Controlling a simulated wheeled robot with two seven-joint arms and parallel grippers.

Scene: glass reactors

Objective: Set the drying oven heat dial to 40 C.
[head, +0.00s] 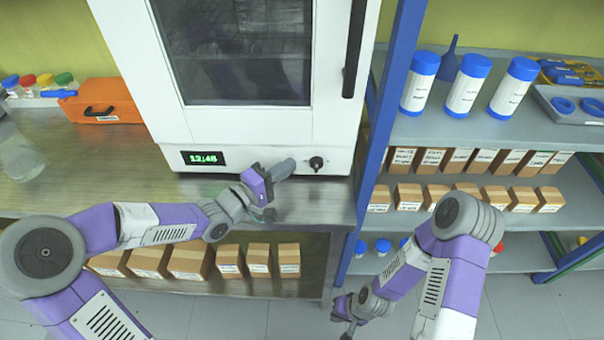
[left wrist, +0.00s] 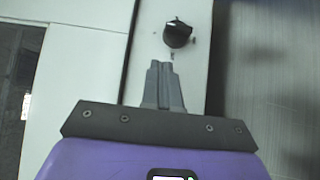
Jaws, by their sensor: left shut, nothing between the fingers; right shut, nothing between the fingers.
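The drying oven (head: 125,45) is a white cabinet with a dark window, standing on the metal bench. Its black heat dial (head: 316,163) is at the lower right of the front panel. The dial also shows in the left wrist view (left wrist: 177,34), just beyond my fingertips. My left gripper (head: 292,162) is shut and empty, a short way left of the dial in the head view; the wrist view shows its closed fingers (left wrist: 160,66) apart from the dial. The dial's scale is too small to read. My right gripper (head: 345,335) is shut and low at the bottom edge.
A blue shelf post (head: 385,110) stands close right of the oven. White bottles with blue caps (head: 465,88) and several small boxes (head: 430,160) fill the shelves. An orange case (head: 102,100) lies on the bench at left.

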